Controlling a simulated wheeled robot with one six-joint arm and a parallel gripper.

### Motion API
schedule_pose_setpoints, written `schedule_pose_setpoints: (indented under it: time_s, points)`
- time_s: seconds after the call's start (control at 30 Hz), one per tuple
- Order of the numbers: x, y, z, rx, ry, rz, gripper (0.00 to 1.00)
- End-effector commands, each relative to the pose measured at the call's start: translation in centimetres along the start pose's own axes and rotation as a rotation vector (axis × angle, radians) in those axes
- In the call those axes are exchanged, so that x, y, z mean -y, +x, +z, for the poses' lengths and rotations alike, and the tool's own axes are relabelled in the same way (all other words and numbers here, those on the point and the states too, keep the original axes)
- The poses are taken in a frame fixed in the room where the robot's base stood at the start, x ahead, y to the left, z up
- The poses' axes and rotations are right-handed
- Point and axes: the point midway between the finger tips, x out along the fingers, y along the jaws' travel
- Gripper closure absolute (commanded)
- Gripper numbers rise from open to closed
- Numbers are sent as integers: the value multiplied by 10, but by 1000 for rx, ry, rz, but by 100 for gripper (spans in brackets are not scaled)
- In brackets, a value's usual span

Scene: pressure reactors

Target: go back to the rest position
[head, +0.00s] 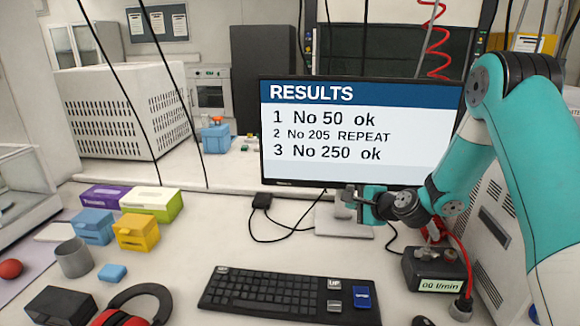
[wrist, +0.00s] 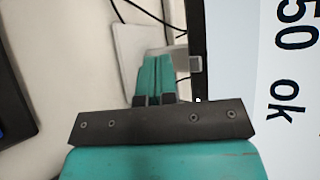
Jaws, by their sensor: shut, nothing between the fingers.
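My gripper (head: 352,199) is in front of the lower part of the monitor (head: 360,133), above the desk. In the wrist view my gripper (wrist: 156,62) shows its two teal fingers side by side with nothing between them; it is shut. The monitor (wrist: 262,70) fills the right side of the wrist view, close to the fingers. Its screen reads "RESULTS", with No 50 ok, No 205 REPEAT and No 250 ok. My teal arm comes in from the right in the head view. Whether the fingers touch the monitor cannot be told.
A keyboard (head: 288,293) lies at the front. A black device reading "00 l/min" (head: 437,270) stands at right. A grey cup (head: 74,257), small boxes (head: 137,231) and red headphones (head: 137,306) are at left. The desk between the boxes and keyboard is clear.

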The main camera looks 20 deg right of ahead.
Motion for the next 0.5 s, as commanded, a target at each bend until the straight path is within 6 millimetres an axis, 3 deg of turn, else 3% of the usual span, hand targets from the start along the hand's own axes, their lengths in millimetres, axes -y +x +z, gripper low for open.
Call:
schedule_pose_setpoints:
  time_s: [0.07, 0.17, 0.27, 0.33, 0.4, 0.5]
  points:
    - [1, -1, 4, 8, -12, 5, 100]
    - [8, -6, 30, 55, -96, 42, 100]
    - [15, -22, 83, 161, -286, 124, 100]
    - [16, -44, 130, 262, -470, 197, 100]
    - [11, -73, 175, 372, -669, 270, 100]
    - [-3, -124, 228, 531, -946, 363, 100]
